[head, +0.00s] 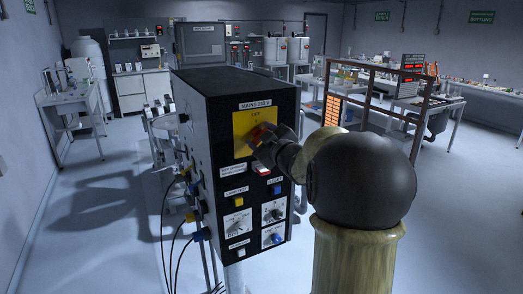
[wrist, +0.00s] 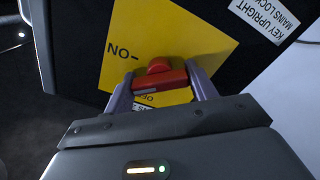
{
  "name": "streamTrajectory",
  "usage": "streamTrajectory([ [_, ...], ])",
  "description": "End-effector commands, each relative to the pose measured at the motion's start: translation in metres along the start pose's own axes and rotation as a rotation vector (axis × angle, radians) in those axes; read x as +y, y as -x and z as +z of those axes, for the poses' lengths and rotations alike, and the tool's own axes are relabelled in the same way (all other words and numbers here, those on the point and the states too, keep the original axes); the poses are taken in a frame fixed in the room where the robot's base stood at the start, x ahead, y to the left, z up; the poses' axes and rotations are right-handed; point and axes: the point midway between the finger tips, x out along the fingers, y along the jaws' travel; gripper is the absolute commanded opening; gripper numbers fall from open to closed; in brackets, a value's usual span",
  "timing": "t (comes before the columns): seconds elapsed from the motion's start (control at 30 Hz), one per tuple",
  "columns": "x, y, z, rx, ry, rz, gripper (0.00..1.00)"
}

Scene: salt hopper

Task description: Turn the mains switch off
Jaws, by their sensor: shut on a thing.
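The mains switch is a red rotary handle (head: 262,130) on a yellow plate (head: 241,122), high on the front of a black cabinet (head: 228,90) labelled MAINS 230 V. My gripper (head: 264,143) reaches it from the right in the head view and partly hides it. In the wrist view the red handle (wrist: 163,80) lies between the two fingertips of my gripper (wrist: 160,88), which are shut on it. The ON mark on the yellow plate (wrist: 185,30) shows upside down left of the handle. A second mark near the fingers is partly hidden. I cannot tell which mark the handle points to.
A brown rack (head: 372,72) stands behind my arm. Floor at the left (head: 95,225) is clear.

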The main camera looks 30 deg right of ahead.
Motion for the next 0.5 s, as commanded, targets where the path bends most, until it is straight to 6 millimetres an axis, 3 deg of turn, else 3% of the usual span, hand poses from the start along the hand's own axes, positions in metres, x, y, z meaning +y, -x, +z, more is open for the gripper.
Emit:
streamTrajectory([
  [0.5,-0.0033,0.0002,0.0035,0.001,0.493,0.002,0.34],
])
